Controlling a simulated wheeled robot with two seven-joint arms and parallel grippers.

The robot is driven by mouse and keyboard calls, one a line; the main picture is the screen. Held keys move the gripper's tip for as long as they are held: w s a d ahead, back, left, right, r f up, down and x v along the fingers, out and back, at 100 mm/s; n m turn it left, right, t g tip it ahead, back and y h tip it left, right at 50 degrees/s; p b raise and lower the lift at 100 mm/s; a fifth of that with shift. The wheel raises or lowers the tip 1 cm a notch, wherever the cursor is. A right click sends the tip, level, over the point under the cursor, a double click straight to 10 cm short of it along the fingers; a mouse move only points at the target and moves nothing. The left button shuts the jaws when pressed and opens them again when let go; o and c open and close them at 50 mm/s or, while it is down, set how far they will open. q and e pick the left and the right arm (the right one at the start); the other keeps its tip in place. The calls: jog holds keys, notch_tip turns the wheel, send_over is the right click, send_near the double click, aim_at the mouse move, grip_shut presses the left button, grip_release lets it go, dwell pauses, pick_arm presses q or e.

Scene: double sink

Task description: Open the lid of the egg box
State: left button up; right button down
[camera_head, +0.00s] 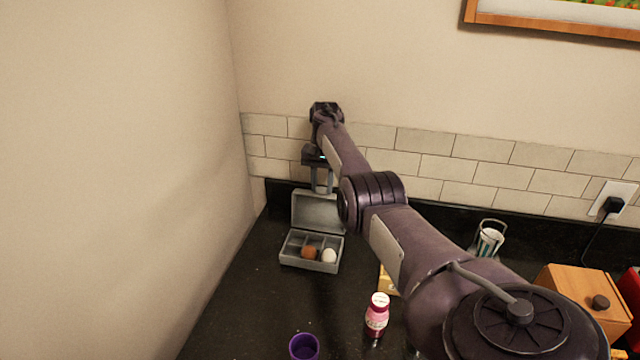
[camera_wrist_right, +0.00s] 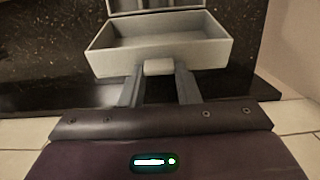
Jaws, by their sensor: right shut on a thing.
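The grey egg box (camera_head: 291,262) sits on the dark counter near the left wall. Its lid (camera_head: 318,212) is open, raised at the back and leaning toward the tiled wall. A brown egg (camera_head: 309,252) and a white egg (camera_head: 329,256) lie in compartments of the lower part. My right gripper (camera_head: 322,189) reaches down from above and behind the box to the lid's upper edge. In the right wrist view the gripper (camera_wrist_right: 159,72) is shut on a small tab of the lid (camera_wrist_right: 165,57). My left gripper is not in view.
A pink-labelled bottle (camera_head: 376,317) and a purple cup (camera_head: 304,346) stand in front of the box. A wooden box (camera_head: 584,299) and a striped cup (camera_head: 489,242) are to the right.

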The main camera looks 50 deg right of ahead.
jog(key=shift+s+a+f, duration=0.2)
jog(key=shift+f, duration=0.55)
jog(key=c, duration=1.2)
grip_release()
jog(key=shift+w, duration=0.1)
jog(key=shift+o, duration=0.6)
jog(key=shift+w+a+f, duration=0.1)
jog(key=shift+w+f, duration=0.05)
jog(key=shift+w, duration=0.05)
jog(key=shift+s, duration=0.15)
notch_tip(320, 180, up, 9)
jog(key=w+d+p, duration=0.1)
jog(key=p, duration=0.3)
jog(key=shift+r+p, duration=0.2)
jog(key=shift+p, duration=0.15)
